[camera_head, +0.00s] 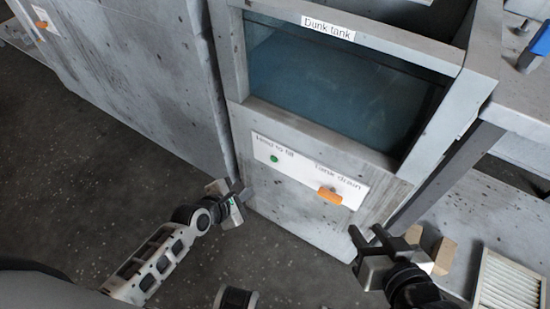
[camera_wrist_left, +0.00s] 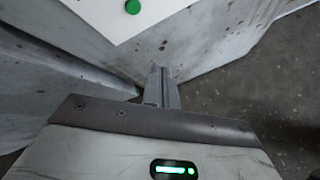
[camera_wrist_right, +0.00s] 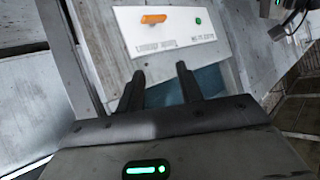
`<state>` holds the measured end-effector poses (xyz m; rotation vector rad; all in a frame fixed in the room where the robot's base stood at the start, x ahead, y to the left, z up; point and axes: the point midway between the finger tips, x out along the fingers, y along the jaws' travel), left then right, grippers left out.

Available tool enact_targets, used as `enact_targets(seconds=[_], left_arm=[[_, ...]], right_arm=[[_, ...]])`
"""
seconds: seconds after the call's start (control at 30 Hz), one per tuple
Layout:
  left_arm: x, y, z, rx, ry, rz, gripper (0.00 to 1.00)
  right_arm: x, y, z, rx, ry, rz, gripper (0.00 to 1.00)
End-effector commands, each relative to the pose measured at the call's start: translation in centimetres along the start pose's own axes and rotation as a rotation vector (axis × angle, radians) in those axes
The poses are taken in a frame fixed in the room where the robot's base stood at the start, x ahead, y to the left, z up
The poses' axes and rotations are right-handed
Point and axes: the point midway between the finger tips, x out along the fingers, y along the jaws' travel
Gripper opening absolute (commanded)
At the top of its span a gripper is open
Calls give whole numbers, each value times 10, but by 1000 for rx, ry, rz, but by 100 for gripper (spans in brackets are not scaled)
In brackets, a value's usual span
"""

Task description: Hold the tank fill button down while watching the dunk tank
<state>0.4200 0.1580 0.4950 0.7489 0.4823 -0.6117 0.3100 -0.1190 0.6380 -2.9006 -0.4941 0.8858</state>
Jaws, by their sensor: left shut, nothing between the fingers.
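The dunk tank (camera_head: 340,85) is a grey metal box with a dark blue window; I cannot clearly make out the water level. A white panel below it carries the green fill button (camera_head: 274,158), labelled "Hold to fill", and an orange drain handle (camera_head: 329,195). My left gripper (camera_head: 242,192) is shut and empty, below and left of the button, apart from it. In the left wrist view the button (camera_wrist_left: 132,7) is at the top edge, beyond the fingers. My right gripper (camera_head: 366,238) is open and empty, right of and below the handle. The right wrist view shows the button (camera_wrist_right: 197,21).
A grey cabinet (camera_head: 135,75) with another orange handle (camera_head: 41,25) stands at the left. At the right are a workbench (camera_head: 525,95), tan blocks (camera_head: 442,252) and a pleated filter (camera_head: 508,285) on a low shelf. The floor (camera_head: 110,170) in front is clear.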

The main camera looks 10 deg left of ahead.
Motion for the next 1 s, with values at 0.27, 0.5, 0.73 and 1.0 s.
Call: enact_targets(seconds=[0.27,0.5,0.73,1.0], left_arm=[[0,1,2,2,0,0,0],[18,9,9,2,-3,1,0],[45,22,23,3,-3,1,0],[65,36,36,1,0,1,0]], right_arm=[[0,0,0,0,-1,0,36],[11,0,14,5,-26,-11,36],[30,0,38,13,-74,-33,36],[40,-4,48,13,-109,-50,36]])
